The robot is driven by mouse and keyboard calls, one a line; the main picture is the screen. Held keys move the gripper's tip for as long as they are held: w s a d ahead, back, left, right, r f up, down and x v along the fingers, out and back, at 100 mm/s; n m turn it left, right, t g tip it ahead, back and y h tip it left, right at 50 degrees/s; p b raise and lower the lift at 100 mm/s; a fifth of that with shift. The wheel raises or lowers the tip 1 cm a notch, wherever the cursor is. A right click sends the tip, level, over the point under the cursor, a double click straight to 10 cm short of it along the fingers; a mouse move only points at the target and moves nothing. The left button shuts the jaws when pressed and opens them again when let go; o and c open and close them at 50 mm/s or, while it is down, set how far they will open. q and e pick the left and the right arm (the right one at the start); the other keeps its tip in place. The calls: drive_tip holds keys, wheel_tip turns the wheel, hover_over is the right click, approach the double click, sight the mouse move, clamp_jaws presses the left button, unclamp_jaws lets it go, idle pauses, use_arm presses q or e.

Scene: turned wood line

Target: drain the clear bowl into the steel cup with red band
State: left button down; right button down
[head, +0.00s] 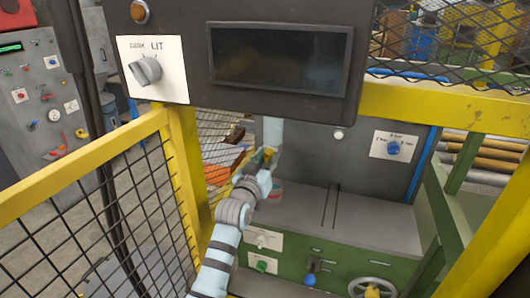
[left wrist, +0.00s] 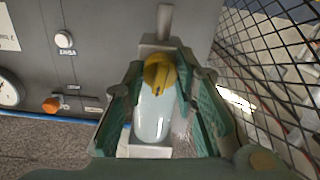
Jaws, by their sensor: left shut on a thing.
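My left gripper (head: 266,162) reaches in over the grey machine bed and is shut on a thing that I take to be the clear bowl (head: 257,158). The bowl is small and see-through here, so its tilt and contents are hard to tell. Just below stands a small cup with a reddish band (head: 275,191), partly hidden by my gripper and wrist. In the left wrist view, the green fingers of my left gripper (left wrist: 160,85) flank a yellow rounded thing and a pale glossy shape; the bowl's outline is unclear. My right gripper is not in view.
A dark machine panel with a screen (head: 280,58) hangs above. A yellow mesh guard (head: 85,165) stands at left, near my arm. The grey bed (head: 365,218) is clear to the right of the cup. A green base with knobs and a handwheel (head: 372,287) lies below.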

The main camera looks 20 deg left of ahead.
use_arm(q)
drive_tip(key=n, duration=0.3)
drive_tip(key=shift+r+n, duration=0.1)
drive_tip(key=shift+n, duration=0.3)
drive_tip(key=n, duration=0.6)
drive_tip(key=shift+n, duration=0.3)
drive_tip(key=c, duration=1.3)
unclamp_jaws()
drive_tip(key=shift+a, duration=0.1)
